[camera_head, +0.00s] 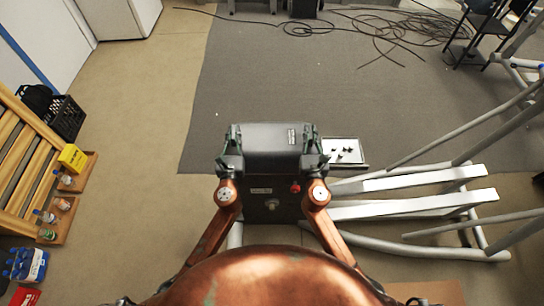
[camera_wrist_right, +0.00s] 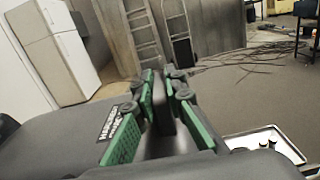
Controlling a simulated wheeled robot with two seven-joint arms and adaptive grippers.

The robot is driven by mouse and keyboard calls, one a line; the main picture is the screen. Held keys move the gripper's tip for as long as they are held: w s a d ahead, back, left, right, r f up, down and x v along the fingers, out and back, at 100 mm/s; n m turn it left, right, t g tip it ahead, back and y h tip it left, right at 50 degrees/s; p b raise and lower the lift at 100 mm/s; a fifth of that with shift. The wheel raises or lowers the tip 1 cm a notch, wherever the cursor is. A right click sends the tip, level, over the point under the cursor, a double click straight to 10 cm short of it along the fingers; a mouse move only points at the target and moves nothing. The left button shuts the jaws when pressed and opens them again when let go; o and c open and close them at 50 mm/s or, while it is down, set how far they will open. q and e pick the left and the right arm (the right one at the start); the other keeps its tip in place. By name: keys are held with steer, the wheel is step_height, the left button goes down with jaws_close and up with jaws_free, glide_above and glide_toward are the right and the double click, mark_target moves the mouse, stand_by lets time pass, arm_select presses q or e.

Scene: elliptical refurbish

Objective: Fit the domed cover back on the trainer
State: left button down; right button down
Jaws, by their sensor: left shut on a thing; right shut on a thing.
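The grey trainer (camera_head: 420,207) stretches right from beneath my arms. I cannot tell whether the cover touches it.
A pale tray (camera_head: 356,144) with small dark parts lies just right of the cover. A wooden rack (camera_head: 22,165), black crate (camera_head: 66,117) and bottles are at the left. Loose cables (camera_head: 380,25) lie at the back on grey matting (camera_head: 260,65). The matting beyond the cover is clear.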

arm_select(q)
steer(key=shift+d+f, duration=0.15)
steer(key=shift+f, duration=0.05)
arm_select(e)
steer(key=shift+w+a+f, duration=0.1)
steer(key=shift+a+f, duration=0.05)
steer(key=shift+f, duration=0.1)
arm_select(q)
steer(key=shift+r, duration=0.2)
arm_select(e)
steer(key=shift+r, duration=0.2)
arm_select(q)
steer(key=shift+f, duration=0.1)
